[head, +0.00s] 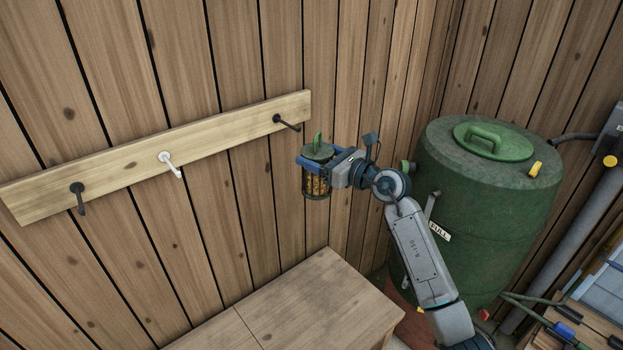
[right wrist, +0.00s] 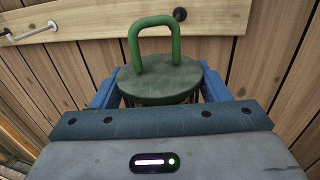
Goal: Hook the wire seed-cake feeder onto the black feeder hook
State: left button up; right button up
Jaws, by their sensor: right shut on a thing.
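The wire seed-cake feeder (head: 317,183) is a small round cage with a green lid and a green loop handle on top. My right gripper (head: 318,160) is shut on it, its blue fingers on either side just under the lid, and holds it upright in the air. The lid and handle (right wrist: 158,45) also show in the right wrist view. A dark hook (head: 287,124) is at the board's right end, up and left of the feeder and apart from it. Another dark hook (head: 78,197) is at the board's left end. My left gripper is out of view.
The pale wooden board (head: 220,137) on the plank wall also bears a white hook (head: 170,164) between the dark ones. A wooden bench top (head: 300,310) lies below. A green barrel (head: 480,220) stands to the right, near my right arm.

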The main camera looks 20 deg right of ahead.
jog(key=shift+w+r, duration=0.1)
jog(key=shift+r, duration=0.2)
jog(key=shift+w+f, duration=0.1)
jog(key=shift+w, duration=0.4)
jog(key=w+a+f+b, duration=0.1)
jog(key=w+a+b, duration=0.2)
jog(key=w, duration=0.5)
jog(key=shift+f+b, duration=0.25)
jog(key=shift+b, duration=0.4)
jog(key=shift+w+a, duration=0.1)
jog(key=o, duration=1.3)
jog(key=shift+c, duration=0.2)
jog(key=shift+f, duration=0.1)
